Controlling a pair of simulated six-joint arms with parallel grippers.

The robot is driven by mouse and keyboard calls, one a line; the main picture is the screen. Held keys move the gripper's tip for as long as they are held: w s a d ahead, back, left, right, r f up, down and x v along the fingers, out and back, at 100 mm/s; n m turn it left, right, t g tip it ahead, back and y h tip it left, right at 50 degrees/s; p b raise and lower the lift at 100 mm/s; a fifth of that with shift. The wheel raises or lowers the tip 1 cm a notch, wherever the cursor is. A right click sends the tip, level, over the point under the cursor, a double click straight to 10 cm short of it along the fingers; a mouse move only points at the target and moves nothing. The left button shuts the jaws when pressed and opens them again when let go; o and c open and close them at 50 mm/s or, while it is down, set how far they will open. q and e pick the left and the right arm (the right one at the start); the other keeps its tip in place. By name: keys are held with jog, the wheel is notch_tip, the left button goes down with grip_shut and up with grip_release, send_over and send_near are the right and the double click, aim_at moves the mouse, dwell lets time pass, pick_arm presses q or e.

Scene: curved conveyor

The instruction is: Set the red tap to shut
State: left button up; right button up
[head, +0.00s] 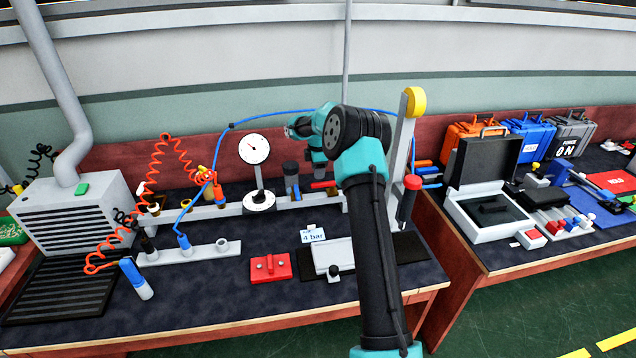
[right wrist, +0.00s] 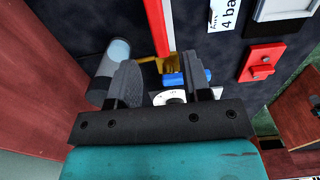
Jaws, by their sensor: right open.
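The red tap is a brass valve with a long flat red lever (head: 325,184) on the grey pipe rail at the back of the bench. In the head view, my right arm hides part of it. In the right wrist view, the lever (right wrist: 158,25) runs from the top edge down towards the space between my fingertips. My right gripper (right wrist: 160,66) is open and empty, pointing at the tap. In the head view its wrist hangs above the rail, and its fingers are hard to make out. Whether a finger touches the lever is unclear. My left gripper is not in view.
A round gauge (head: 253,149) stands left of the tap. A grey cylinder (right wrist: 112,57) is close to one finger. A red block (head: 270,267) and a "4 bar" card (head: 312,235) lie in front. A grey post (head: 402,150) rises at the right.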

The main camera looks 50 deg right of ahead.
aim_at(318, 183)
jog(key=shift+f, duration=2.75)
jog(key=shift+c, duration=0.3)
grip_shut()
